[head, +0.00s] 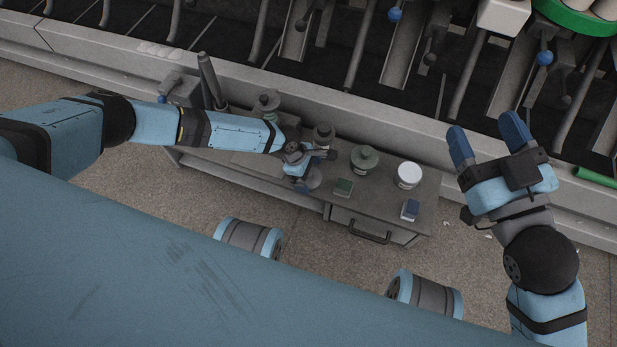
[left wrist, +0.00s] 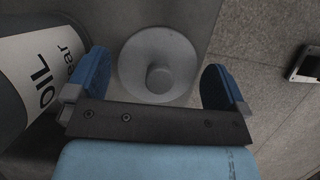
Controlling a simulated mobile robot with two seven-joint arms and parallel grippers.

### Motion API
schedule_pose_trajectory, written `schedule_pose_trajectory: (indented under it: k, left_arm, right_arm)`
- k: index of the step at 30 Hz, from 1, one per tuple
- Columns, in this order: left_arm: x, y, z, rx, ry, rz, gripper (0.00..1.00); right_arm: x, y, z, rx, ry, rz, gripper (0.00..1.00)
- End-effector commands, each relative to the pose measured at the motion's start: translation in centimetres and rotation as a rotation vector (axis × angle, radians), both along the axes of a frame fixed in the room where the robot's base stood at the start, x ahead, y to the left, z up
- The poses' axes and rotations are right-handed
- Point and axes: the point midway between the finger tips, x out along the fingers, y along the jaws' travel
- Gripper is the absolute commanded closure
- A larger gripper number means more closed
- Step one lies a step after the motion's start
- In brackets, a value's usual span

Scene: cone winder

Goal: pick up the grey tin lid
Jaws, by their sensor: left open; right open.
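The grey tin lid (left wrist: 158,66) is a round flat disc with a knob in its middle, lying on the bench top in the left wrist view. In the head view it shows partly (head: 315,179) beside my left gripper (head: 312,170). In the left wrist view my left gripper (left wrist: 158,78) is open, with one blue finger on each side of the lid. The jaws are empty, and I cannot tell how far above the bench the fingertips are. My right gripper (head: 487,135) is open and empty, off to the right of the bench.
An oil can (left wrist: 35,70) stands close to the left finger in the left wrist view. The winder runs behind.

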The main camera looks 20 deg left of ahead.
Motion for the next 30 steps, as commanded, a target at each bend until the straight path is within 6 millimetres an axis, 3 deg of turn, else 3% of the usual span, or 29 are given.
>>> schedule_pose_trajectory:
  k: [4, 9, 22, 26, 30]
  left_arm:
    - [0.0, 0.0, 0.1, 0.000, 0.000, 0.000, 0.00]
    - [0.0, 0.0, 0.1, 0.000, 0.000, 0.000, 0.34]
    - [0.0, 0.0, 0.6, 0.000, 0.000, 0.000, 0.34]
    - [0.0, 0.0, 2.0, -0.001, 0.000, 0.000, 0.34]
    - [0.0, 0.1, 4.6, -0.001, 0.000, 0.000, 0.34]
  right_arm:
    - [0.0, 0.0, 0.1, 0.000, 0.001, 0.000, 0.32]
    - [0.0, 0.0, 0.0, 0.001, 0.002, 0.001, 0.32]
    - [-0.1, 0.1, 0.3, 0.004, 0.009, 0.003, 0.32]
    - [-0.1, 0.2, 0.8, 0.018, 0.036, 0.007, 0.32]
    - [-0.6, 0.6, 0.8, 0.075, 0.131, 0.007, 0.32]
